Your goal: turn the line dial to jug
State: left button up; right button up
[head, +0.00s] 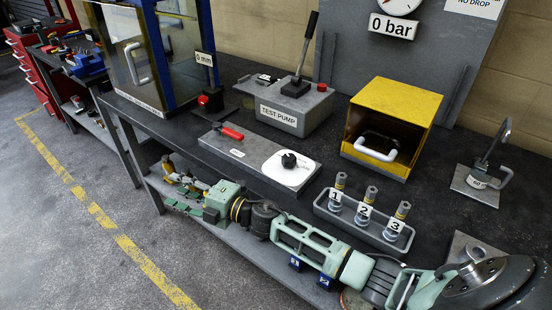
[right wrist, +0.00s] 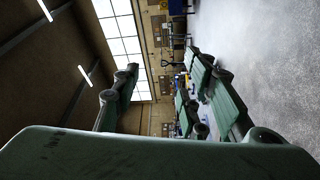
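The dial is a black knob (head: 289,160) on a round white plate (head: 300,178), set on a grey panel (head: 237,152) on the bench. The marks around the knob are too small to read, so I cannot tell its setting. My right gripper (head: 172,186) is left of and below the dial, in front of the bench edge, pointing left. Its fingers are apart with nothing between them. They also show spread in the right wrist view (right wrist: 160,95), with the room beyond. My left gripper is in neither view.
A red-handled lever (head: 230,132) lies on the same panel. Behind stand the test pump (head: 283,105) and a yellow box (head: 396,110). A grey tray (head: 325,209) with pieces numbered 1, 2 and 3 is to the right. A glass-fronted cabinet (head: 125,55) stands left.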

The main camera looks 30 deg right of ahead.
jog(key=a+r+n+g+y, duration=0.35)
jog(key=n+g, duration=0.25)
jog(key=n, duration=0.4)
notch_tip(320, 180, up, 6)
jog(key=n+g+h+b, duration=0.1)
jog(key=n+g+h, duration=0.65)
jog(key=h, duration=0.75)
send_over(288, 158)
jog(key=shift+a+r+g, duration=0.15)
jog(key=shift+a+g, duration=0.15)
jog(key=shift+g, duration=0.05)
jog(key=shift+s+d+m, duration=0.15)
jog(key=shift+d+m, duration=0.1)
notch_tip(288, 158, down, 6)
jog(key=shift+f+p, duration=0.1)
jog(key=shift+p, duration=0.65)
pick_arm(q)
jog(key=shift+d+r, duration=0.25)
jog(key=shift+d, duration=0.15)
pick_arm(e)
jog(key=shift+a+f, duration=0.1)
jog(key=shift+f, duration=0.6)
